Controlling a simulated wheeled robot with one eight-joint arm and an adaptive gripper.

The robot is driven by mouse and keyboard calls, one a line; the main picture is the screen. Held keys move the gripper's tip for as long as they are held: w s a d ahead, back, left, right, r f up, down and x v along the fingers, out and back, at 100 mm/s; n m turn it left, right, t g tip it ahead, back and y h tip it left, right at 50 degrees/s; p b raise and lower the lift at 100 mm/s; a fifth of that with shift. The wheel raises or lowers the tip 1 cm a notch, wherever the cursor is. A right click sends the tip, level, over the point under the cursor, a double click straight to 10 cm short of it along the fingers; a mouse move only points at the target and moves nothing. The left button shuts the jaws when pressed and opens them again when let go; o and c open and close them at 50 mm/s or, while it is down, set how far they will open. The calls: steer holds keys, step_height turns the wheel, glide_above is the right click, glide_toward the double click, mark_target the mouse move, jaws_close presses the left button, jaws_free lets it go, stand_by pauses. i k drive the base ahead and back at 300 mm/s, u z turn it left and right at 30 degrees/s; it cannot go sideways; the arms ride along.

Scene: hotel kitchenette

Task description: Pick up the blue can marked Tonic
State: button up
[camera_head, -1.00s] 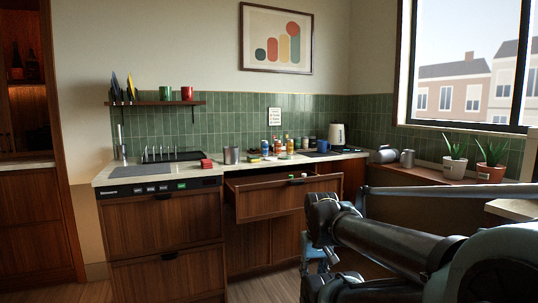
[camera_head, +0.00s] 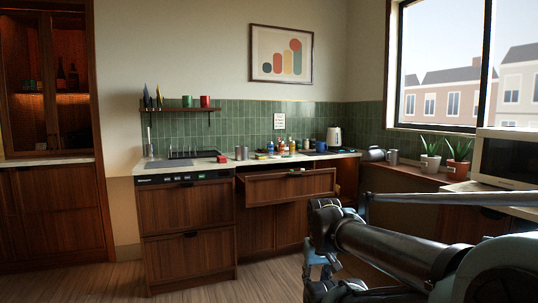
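Several small bottles, jars and cans stand in a cluster on the counter (camera_head: 200,173) at the back wall. A small blue item (camera_head: 270,148) is among them, too small to read any marking, so I cannot tell whether it is the Tonic can. A blue mug-like item (camera_head: 321,146) stands further right on the counter. My arm is folded at the lower right, well in front of the counter and far from these items. My gripper cannot be made out.
A drawer (camera_head: 290,187) under the counter stands pulled out. The floor (camera_head: 220,284) before the cabinets is clear.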

mark_target(270, 143)
steer(key=u, duration=0.4)
steer(key=i, duration=2.35)
steer(key=z, duration=0.55)
